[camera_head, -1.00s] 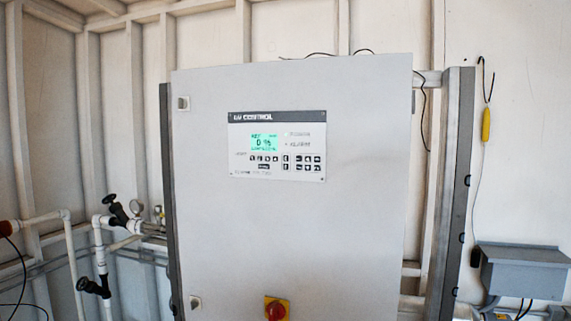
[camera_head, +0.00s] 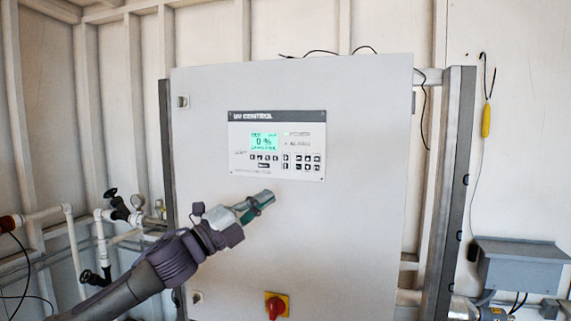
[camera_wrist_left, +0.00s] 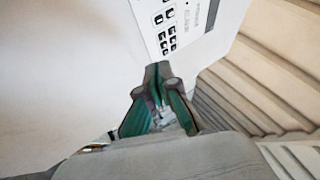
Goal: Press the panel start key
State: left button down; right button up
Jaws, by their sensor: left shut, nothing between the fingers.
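The control panel (camera_head: 276,145) is a light plate with a dark "UV CONTROL" header, a lit green display (camera_head: 264,142) and rows of small dark keys (camera_head: 264,158). It is on the front of a large grey cabinet. The key labels are too small to read. My left gripper (camera_head: 270,197) is shut and empty, just below the panel's lower edge and pointing up and right. In the left wrist view its fingertips (camera_wrist_left: 158,68) meet just below the keys (camera_wrist_left: 166,38). I cannot tell the gap to the cabinet face. My right gripper is out of view.
The grey cabinet door (camera_head: 360,220) is flat and clear around the panel. A red rotary switch on a yellow base (camera_head: 276,306) is low on the door. Pipes with black-handled valves (camera_head: 118,205) stand at left. A grey box (camera_head: 518,265) is on the right.

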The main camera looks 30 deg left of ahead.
aim_at(286, 166)
pick_arm(q)
notch_tip(286, 166, up, 5)
jog(key=s+d+m+h, duration=0.2)
jog(key=m, duration=0.1)
jog(key=shift+s+r+g+h, duration=0.15)
jog(key=shift+s+g+h, duration=0.15)
jog(key=shift+s+h, duration=0.1)
jog(key=shift+w, duration=0.1)
jog(key=w+p, duration=0.2)
jog(key=p, duration=0.1)
jog(key=w+a+p, duration=0.1)
jog(key=w+p, duration=0.2)
jog(key=w+a+p, duration=0.1)
jog(key=w+p, duration=0.2)
jog(key=shift+w+r+p, duration=0.1)
jog(key=shift+w+p, duration=0.05)
jog(key=shift+p, duration=0.2)
jog(key=shift+w+f, duration=0.15)
jog(key=shift+f, duration=0.05)
jog(key=shift+w+r, duration=0.1)
dwell(0.5)
